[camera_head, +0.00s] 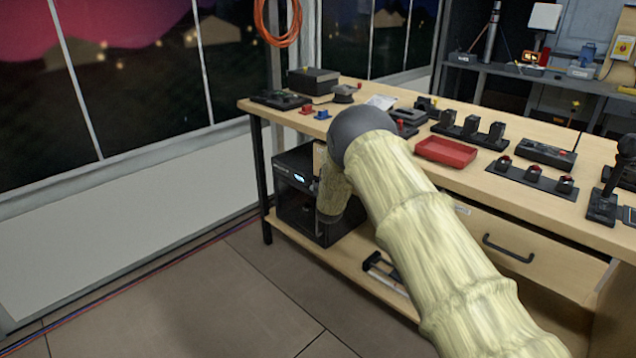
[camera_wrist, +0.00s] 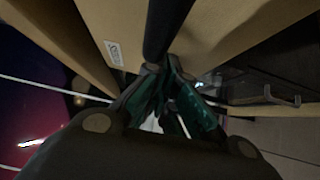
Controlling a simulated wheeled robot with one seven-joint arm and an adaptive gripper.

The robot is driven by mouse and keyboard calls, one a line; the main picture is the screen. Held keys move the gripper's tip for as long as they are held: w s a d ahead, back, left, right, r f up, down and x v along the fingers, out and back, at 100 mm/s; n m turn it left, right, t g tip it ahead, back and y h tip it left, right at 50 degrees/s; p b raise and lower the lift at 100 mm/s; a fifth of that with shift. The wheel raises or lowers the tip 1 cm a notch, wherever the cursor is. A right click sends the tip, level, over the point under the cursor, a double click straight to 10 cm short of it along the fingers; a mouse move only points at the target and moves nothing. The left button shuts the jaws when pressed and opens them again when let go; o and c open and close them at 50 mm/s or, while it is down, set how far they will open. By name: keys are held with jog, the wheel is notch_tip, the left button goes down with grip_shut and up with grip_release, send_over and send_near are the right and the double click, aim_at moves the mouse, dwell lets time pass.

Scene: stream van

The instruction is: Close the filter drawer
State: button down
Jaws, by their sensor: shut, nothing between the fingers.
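A wooden drawer front (camera_head: 545,258) with a dark bar handle (camera_head: 508,248) is under the workbench top, right of my arm in the head view. A small label (camera_head: 462,209) shows near its upper left. I cannot tell how far the drawer stands out, as my arm hides its left part. My gripper is hidden behind my arm in the head view. In the wrist view my gripper (camera_wrist: 165,70) is shut and empty, close to a dark bar (camera_wrist: 165,25) and a pale wooden panel with a label (camera_wrist: 113,52). Contact cannot be made out.
The workbench (camera_head: 590,195) carries a red tray (camera_head: 446,151), several switch boxes and a joystick (camera_head: 604,200). A black machine (camera_head: 296,185) stands on the lower shelf (camera_head: 290,228), close to my arm.

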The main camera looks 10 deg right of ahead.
jog(key=shift+w+d+r, duration=0.25)
jog(key=shift+d, duration=0.15)
